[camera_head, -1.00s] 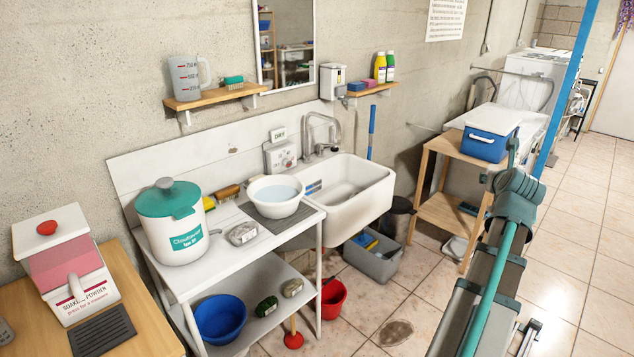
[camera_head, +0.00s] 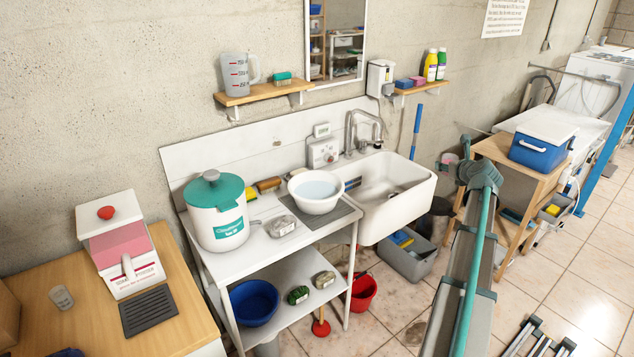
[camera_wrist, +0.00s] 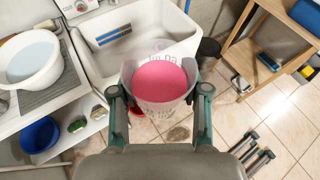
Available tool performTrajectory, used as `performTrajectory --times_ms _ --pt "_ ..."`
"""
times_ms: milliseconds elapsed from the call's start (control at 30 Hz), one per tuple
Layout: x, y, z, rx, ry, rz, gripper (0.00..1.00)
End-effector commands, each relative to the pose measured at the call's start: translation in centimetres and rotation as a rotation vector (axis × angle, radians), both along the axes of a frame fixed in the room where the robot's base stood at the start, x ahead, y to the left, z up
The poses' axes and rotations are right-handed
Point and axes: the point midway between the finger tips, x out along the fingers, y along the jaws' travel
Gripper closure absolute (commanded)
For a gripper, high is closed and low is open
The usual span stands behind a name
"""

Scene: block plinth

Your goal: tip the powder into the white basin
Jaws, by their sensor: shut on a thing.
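The white basin (camera_head: 316,207) stands on a grey mat on the white bench, with pale water in it. It also shows at the left of the wrist view (camera_wrist: 42,80). In the wrist view my gripper (camera_wrist: 160,98) is shut around a clear, marked cup (camera_wrist: 160,106) of pink powder (camera_wrist: 160,78). The cup looks upright and is to the right of the basin, in front of the sink. In the head view my arm largely hides the gripper, and a bit of the pink cup shows at the arm's left (camera_head: 447,161).
The white sink (camera_head: 405,218) adjoins the basin's right side. A teal-lidded canister (camera_head: 217,215) stands at the basin's left, with a stone-like bar (camera_head: 282,226) between. A powder dispenser (camera_head: 118,250) is on the wooden table. A wooden stand (camera_head: 500,150) is at the right.

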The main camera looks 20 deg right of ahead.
Motion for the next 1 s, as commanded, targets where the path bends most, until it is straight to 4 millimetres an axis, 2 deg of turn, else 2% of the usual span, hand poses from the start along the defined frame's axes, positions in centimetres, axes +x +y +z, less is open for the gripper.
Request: performTrajectory --times_ms 33,300,667,1000 --pt "1.9 0.3 -0.1 0.002 0.002 0.027 0.90" --pt "9.4 3.1 -2.2 0.002 0.001 0.167 0.90" --pt "19.1 7.8 -5.3 0.003 0.000 0.355 0.90" --pt "27.7 13.1 -8.4 0.005 0.000 0.537 0.90"
